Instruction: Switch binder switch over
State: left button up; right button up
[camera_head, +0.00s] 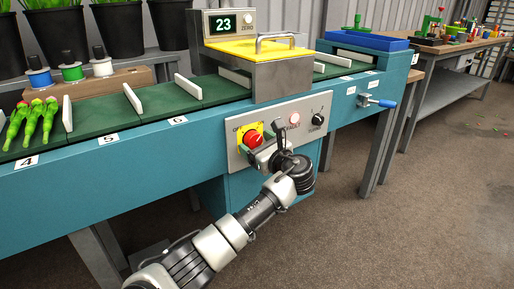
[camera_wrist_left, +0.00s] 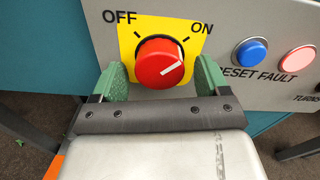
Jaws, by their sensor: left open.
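The binder switch is a red round knob (camera_wrist_left: 155,68) on a yellow plate (camera_wrist_left: 128,25) marked OFF at left and ON at right. Its white mark points right and slightly up, on the ON side. In the head view the red knob (camera_head: 253,138) sits on the grey control panel (camera_head: 310,104). My left gripper (camera_wrist_left: 161,80) is open, with a green-padded finger on each side of the knob. I cannot tell if the pads touch it. In the head view my left gripper (camera_head: 264,150) is at the panel and partly covers the switch area. My right gripper is not in view.
Right of the switch are a blue button (camera_wrist_left: 252,51), a pinkish fault light (camera_wrist_left: 298,58) and a black knob (camera_head: 318,119). Above is the binder housing (camera_head: 285,78) with a display reading 23. Green tulip bunches (camera_head: 38,115) lie on the conveyor at left. A blue-handled valve (camera_head: 383,102) protrudes right.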

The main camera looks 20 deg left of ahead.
pick_arm(q)
jog(key=c, duration=0.9)
jog(key=shift+c, duration=0.2)
